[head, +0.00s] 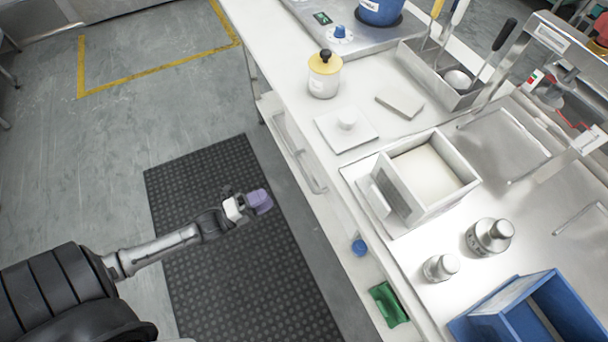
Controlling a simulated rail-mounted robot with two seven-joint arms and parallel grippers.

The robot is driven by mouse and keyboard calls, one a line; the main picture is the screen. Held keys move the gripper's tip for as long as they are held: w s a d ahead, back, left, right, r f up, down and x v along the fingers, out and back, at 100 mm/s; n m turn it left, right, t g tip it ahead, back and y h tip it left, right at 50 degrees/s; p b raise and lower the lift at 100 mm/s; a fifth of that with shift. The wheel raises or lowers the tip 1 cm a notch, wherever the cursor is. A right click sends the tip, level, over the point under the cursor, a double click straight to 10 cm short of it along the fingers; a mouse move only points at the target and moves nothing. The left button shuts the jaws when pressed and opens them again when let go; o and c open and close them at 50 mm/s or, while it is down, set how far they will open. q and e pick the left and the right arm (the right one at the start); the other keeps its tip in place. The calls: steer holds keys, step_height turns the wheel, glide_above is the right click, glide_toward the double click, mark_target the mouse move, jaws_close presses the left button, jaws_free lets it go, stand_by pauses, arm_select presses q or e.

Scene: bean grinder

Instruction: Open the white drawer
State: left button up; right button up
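A white drawer front (285,125) with a long bar handle (301,158) runs along the near side of the white counter, below its top. I cannot tell whether it stands slightly out. My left gripper (260,201), with purple fingertips, hangs over the dark floor mat, left of and apart from the handle. Its fingers blend together, so I cannot tell whether they are open; no held thing is clearly visible. My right gripper is not in view.
A white open box (468,187) with a front handle stands on the counter (285,62). Metal canisters (489,237) and a blue bin (484,327) stand at lower right. A blue knob (359,247) and green piece (388,304) show along the counter side. The mat (205,180) is clear.

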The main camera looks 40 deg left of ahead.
mark_target(307, 176)
arm_select(q)
steer(key=shift+m, duration=0.7)
steer(key=b+x, duration=0.2)
steer(key=x, duration=0.5)
steer(key=b+x, duration=0.1)
steer(key=x, duration=0.5)
steer(key=shift+w+d+r+b, duration=0.25)
steer(key=shift+w+r+b, duration=0.05)
steer(key=shift+b, duration=0.1)
steer(key=shift+c, duration=0.4)
jaws_close()
